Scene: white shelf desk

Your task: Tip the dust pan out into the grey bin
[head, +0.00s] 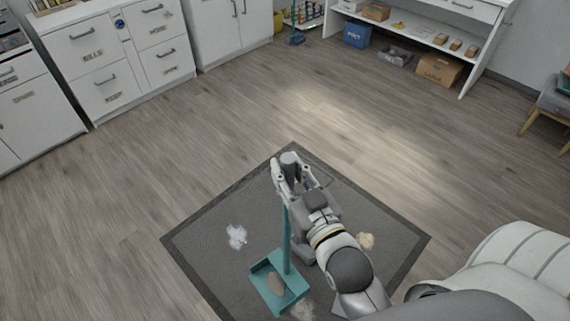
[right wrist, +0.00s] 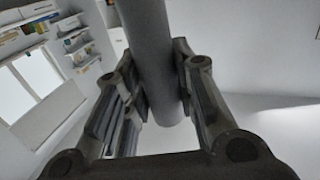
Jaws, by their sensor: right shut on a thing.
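The teal dust pan (head: 259,283) is at the bottom middle of the head view, on or just above the dark mat. A brown clump (head: 277,284) lies in it. Its upright teal handle (head: 286,240) rises to a grey grip. My right gripper (head: 287,172) is shut on this grip. The right wrist view shows the grey grip (right wrist: 153,60) between both fingers. I cannot make out a grey bin for sure in either view. My left gripper is not in view.
A white dust pile (head: 236,237) and a beige pile (head: 366,241) lie on the dark mat (head: 205,238). White drawer cabinets (head: 125,55) stand at the upper left. A white shelf desk (head: 480,62) with boxes is at the upper right. The wood floor between is clear.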

